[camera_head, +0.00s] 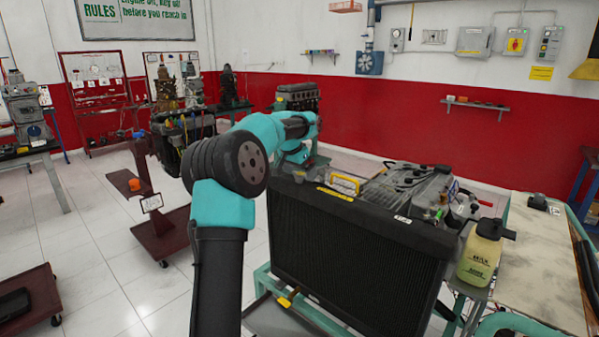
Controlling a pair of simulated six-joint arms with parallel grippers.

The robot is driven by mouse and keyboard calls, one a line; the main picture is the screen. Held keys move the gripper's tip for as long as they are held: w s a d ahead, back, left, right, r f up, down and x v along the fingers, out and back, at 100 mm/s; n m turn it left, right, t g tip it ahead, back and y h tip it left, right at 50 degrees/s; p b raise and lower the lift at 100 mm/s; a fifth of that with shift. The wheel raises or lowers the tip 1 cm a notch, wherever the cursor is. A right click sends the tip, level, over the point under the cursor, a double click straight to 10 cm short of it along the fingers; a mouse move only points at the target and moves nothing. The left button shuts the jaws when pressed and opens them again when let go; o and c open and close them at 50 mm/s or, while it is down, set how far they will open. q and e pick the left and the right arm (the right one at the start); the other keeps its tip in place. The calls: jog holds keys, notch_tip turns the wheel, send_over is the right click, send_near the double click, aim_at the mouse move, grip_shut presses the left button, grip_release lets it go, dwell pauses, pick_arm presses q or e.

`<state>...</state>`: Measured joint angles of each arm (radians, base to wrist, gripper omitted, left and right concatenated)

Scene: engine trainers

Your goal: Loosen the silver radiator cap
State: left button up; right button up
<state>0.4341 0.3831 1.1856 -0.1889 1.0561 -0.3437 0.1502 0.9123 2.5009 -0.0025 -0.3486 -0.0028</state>
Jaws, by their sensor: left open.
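The black radiator (355,250) stands upright at the front of the engine trainer, with a yellow label (334,193) on its top edge. I cannot make out the silver radiator cap; my left arm covers part of the radiator's top left. My left gripper (306,164) is at the far end of that arm, small and partly hidden, just behind the radiator's top left corner. It is open, and I see nothing held in it. My right gripper is not in view.
A yellow-handled part (344,183) and the engine (412,187) lie behind the radiator. A coolant bottle (484,253) stands to its right, beside a worktable (540,262). A dark red stand (160,228) is at the left, with open floor around it.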

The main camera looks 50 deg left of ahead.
pick_arm(q)
jog(key=shift+f, duration=0.1)
jog(key=shift+c, duration=0.3)
jog(key=c, duration=0.8)
jog(key=shift+n, duration=0.5)
jog(key=n+y, duration=0.1)
jog(key=n, duration=0.2)
jog(key=shift+w+d+y, duration=0.1)
jog(key=shift+d+y, duration=0.05)
jog(key=shift+y, duration=0.15)
jog(key=n, duration=0.2)
jog(key=n+g+y, duration=0.1)
jog(key=n, duration=0.1)
jog(key=shift+w+d+n+y, duration=0.1)
jog(key=shift+n+y, duration=0.2)
jog(key=shift+n, duration=0.1)
jog(key=n+g, duration=0.1)
jog(key=n, duration=0.1)
jog(key=n+g, duration=0.1)
jog(key=n, duration=0.1)
jog(key=shift+w+n+y, duration=0.1)
jog(key=shift+n+y, duration=0.2)
jog(key=shift+y, duration=0.1)
jog(key=n+g, duration=0.1)
jog(key=n, duration=0.3)
jog(key=shift+w+n+g, duration=0.1)
jog(key=shift+n+g, duration=0.2)
jog(key=shift+g, duration=0.1)
